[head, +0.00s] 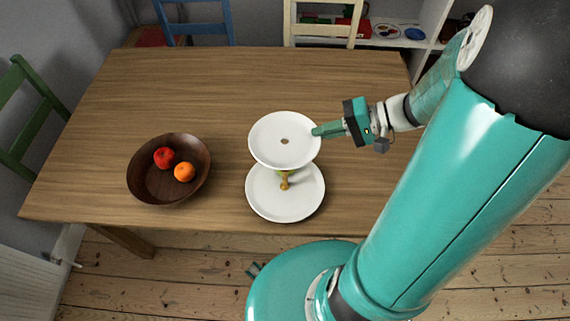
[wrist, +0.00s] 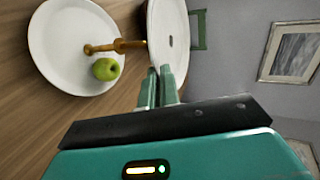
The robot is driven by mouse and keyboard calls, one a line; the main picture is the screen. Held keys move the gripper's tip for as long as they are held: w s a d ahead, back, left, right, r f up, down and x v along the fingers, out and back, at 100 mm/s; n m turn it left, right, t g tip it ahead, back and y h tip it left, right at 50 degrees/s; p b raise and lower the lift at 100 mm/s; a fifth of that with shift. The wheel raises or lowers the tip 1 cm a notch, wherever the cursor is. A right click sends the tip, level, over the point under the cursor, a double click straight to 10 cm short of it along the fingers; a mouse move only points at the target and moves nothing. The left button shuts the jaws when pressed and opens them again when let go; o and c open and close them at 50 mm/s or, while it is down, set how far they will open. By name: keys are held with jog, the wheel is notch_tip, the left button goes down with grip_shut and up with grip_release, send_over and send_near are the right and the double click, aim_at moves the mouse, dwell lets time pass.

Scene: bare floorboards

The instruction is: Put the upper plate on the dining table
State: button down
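The white upper plate (head: 270,139) sits above a larger white lower plate (head: 262,196) on the dining table (head: 215,85). A brown spot marks the upper plate's centre. A gold post (wrist: 120,45) rises from the lower plate to the upper plate's underside. A green apple (wrist: 106,69) lies on the lower plate beside the post. My gripper (head: 317,131) is at the upper plate's right rim. In the wrist view its two fingers (wrist: 160,70) lie at the rim's edge, one on each face. Whether they press on the rim is not clear.
A brown bowl (head: 142,193) with a red apple (head: 163,157) and an orange (head: 184,172) stands left of the plates. The table's back and middle are clear. Chairs stand at the left (head: 17,115) and behind the table (head: 195,20). A shelf (head: 432,22) is behind.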

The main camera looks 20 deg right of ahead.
jog(key=shift+f, duration=0.1)
notch_tip(320, 180, down, 9)
jog(key=shift+f, duration=0.2)
jog(key=shift+f, duration=0.1)
dwell(0.4)
jog(key=c, duration=1.6)
grip_release()
jog(key=shift+c, duration=0.2)
jog(key=shift+d+f, duration=0.1)
jog(key=v, duration=1.2)
jog(key=s+a+r+n+h, duration=0.1)
jog(key=s+a+r+h, duration=0.1)
jog(key=a+r+h, duration=0.4)
jog(key=s+a+r+n+t+h, duration=0.1)
jog(key=a+r+n+h, duration=0.1)
jog(key=a+r+h, duration=0.4)
jog(key=a+r, duration=0.4)
jog(key=shift+s+n+t, duration=0.3)
jog(key=shift+s, duration=0.1)
